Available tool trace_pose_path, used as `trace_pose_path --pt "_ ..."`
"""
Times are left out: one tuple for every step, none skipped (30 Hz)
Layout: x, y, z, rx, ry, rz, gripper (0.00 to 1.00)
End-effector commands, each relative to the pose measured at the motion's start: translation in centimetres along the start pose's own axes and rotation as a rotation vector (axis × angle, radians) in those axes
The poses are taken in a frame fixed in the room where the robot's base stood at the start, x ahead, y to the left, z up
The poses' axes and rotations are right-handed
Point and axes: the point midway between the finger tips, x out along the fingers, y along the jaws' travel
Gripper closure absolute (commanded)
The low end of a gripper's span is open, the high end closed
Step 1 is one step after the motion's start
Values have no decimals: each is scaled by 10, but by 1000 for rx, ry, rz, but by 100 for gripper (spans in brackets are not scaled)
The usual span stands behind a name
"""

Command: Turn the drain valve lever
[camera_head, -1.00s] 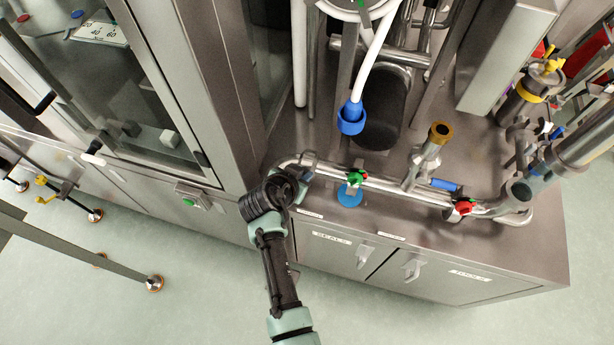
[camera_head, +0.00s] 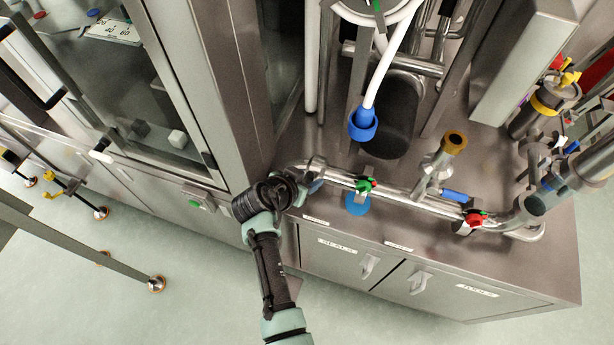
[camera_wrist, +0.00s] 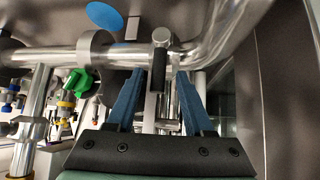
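My gripper (camera_wrist: 159,78) is open in the wrist view, with its two blue fingers apart. A short dark-ended lever on a metal fitting (camera_wrist: 158,66) stands between the fingers, and a gap shows on each side of it. It looks like the drain valve lever, but I cannot confirm this. In the head view my gripper (camera_head: 315,185) is at the left end of the horizontal steel pipe (camera_head: 400,195), where the black wrist and fingers hide most of the lever. A green valve knob (camera_head: 366,185) sits farther right on the pipe; it also shows in the wrist view (camera_wrist: 80,82).
A red knob (camera_head: 475,218) is at the pipe's right end. A blue disc (camera_head: 357,204) lies below the green knob. A tall steel cabinet (camera_head: 190,90) stands close left of my gripper. A blue-ended white hose (camera_head: 363,125) hangs above the counter. The floor in front is open.

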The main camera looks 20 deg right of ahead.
Motion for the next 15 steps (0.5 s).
trace_pose_path --pt "0 0 0 1 0 1 48" --pt "0 0 0 1 0 1 48" --pt "0 1 0 1 -1 1 48" --pt "0 1 0 1 -1 1 48" --pt "0 1 0 1 -1 1 48" --pt "0 1 0 2 -1 1 48" --pt "0 1 0 2 0 1 48" --pt "-1 1 0 2 0 1 48" --pt "-3 0 0 2 0 0 48" --pt "-4 0 0 2 1 0 48" --pt "-7 1 0 2 0 0 48" --pt "-10 1 0 2 0 1 48" --pt "-14 0 0 2 1 0 48" --pt "-18 0 0 2 1 -1 48" --pt "-24 0 0 2 0 -2 48"
